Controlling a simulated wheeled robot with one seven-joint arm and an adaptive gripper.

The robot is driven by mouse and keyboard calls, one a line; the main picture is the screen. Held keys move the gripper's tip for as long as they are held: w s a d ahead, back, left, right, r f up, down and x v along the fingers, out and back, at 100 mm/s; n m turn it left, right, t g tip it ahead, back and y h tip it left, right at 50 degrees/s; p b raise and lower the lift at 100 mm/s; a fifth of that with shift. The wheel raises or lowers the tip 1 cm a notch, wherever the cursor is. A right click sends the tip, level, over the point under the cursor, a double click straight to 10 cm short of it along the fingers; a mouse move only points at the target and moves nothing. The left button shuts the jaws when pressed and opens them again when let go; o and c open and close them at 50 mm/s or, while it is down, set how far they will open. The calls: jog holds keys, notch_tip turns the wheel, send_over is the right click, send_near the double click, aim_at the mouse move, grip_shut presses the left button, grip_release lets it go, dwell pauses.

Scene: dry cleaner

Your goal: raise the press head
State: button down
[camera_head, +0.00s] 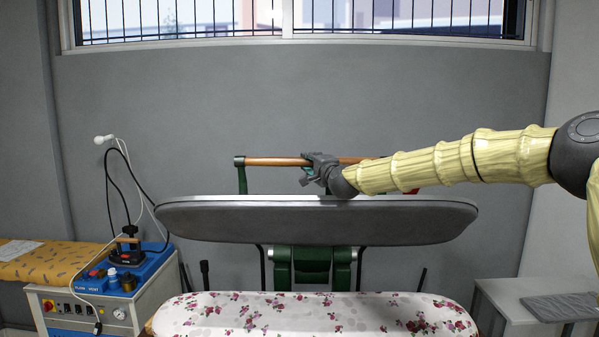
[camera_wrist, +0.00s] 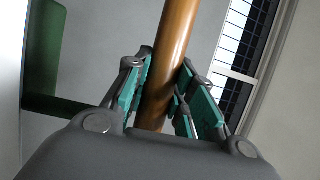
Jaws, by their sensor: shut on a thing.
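The press head (camera_head: 320,222) is a long grey padded slab, raised above the floral-covered lower board (camera_head: 315,315) with a clear gap between them. A wooden handle bar (camera_head: 275,161) runs along above the press head on green brackets (camera_head: 242,180). My gripper (camera_head: 308,168) is at the middle of the bar. In the wrist view, the teal finger pads of my gripper (camera_wrist: 160,95) are on both sides of the wooden bar (camera_wrist: 172,50), shut around it. My arm reaches in from the right and hides the bar's right part.
A steam iron (camera_head: 128,247) stands on a blue-topped unit (camera_head: 135,285) at the left, beside an orange patterned board (camera_head: 50,262). A grey table (camera_head: 505,290) with a folded cloth (camera_head: 565,306) is at the right. A barred window (camera_head: 300,18) is in the back wall.

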jog(key=shift+w+r, duration=0.15)
jog(key=shift+r, duration=0.1)
jog(key=c, duration=1.2)
grip_release()
jog(key=shift+f, duration=0.15)
jog(key=shift+s+d, duration=0.15)
jog(key=shift+s, duration=0.2)
jog(key=v, duration=1.1)
jog(key=shift+s+d, duration=0.1)
jog(key=shift+s, duration=0.15)
